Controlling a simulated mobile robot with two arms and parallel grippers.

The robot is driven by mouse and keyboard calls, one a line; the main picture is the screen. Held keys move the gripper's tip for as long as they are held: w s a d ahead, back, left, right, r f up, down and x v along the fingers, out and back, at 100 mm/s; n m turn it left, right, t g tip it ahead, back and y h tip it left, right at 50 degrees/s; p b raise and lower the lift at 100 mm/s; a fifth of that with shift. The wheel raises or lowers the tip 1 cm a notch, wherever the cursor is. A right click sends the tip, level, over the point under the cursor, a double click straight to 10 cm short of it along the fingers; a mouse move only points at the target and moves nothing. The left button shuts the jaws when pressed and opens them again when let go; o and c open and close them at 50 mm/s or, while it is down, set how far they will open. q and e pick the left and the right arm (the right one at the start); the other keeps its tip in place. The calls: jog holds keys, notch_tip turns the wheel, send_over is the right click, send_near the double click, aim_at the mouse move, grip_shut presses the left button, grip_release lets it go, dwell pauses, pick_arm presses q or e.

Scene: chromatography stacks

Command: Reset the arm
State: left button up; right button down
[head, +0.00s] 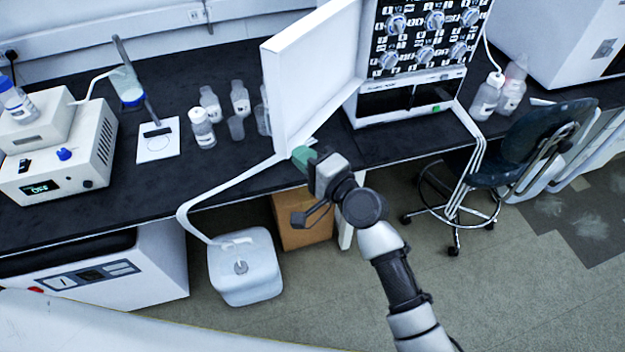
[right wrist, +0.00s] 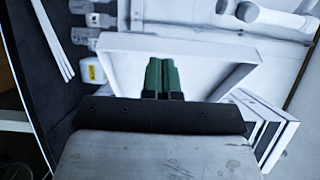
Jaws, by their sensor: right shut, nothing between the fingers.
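My right gripper (head: 303,157) reaches up from the lower right, with green fingertips near the lower edge of an open white door (head: 312,75). The fingers are shut and empty, and in the right wrist view the green fingertips (right wrist: 162,76) are side by side. The door also shows in the right wrist view (right wrist: 215,60), just beyond the fingertips. I cannot tell whether they touch it. The door stands at the left side of the chromatography stack (head: 425,85), which has several knobs on a dark panel. My left gripper is not in view.
The black bench (head: 50,215) carries several bottles, a stand and a white instrument (head: 60,150) on the left. White tubing runs from the bench to a white canister (head: 245,265) on the floor. A cardboard box (head: 300,220) is under the bench; a dark chair (head: 545,140) stands right.

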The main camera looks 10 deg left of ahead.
jog(key=s+d, duration=0.1)
jog(key=s, duration=0.4)
jog(key=s+d+f+n+g+h+b, duration=0.1)
jog(key=s+d+f+h, duration=0.2)
jog(key=f, duration=0.9)
jog(key=s+d+f+n+g+h, duration=0.1)
jog(key=s+d+f+g+h, duration=0.3)
jog(key=f, duration=0.8)
jog(key=d+f+n+t+h+b, duration=0.15)
jog(key=d+f, duration=0.45)
jog(key=f, duration=0.6)
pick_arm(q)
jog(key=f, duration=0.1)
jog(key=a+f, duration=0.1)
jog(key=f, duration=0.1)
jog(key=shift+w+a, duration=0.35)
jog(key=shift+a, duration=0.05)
pick_arm(e)
jog(key=s+d+f+n+g+h, duration=0.1)
jog(key=s+d+f, duration=0.4)
jog(key=s, duration=0.5)
jog(key=s+d+f+n+g+h, duration=0.2)
jog(key=s+d+f+n+g, duration=0.1)
jog(key=s+d+f, duration=0.3)
jog(key=s+d+f+n+g+h, duration=0.2)
jog(key=s+d+f, duration=0.4)
jog(key=s, duration=0.9)
notch_tip(320, 180, down, 3)
jog(key=shift+n+g, duration=0.35)
jog(key=shift+g, duration=0.1)
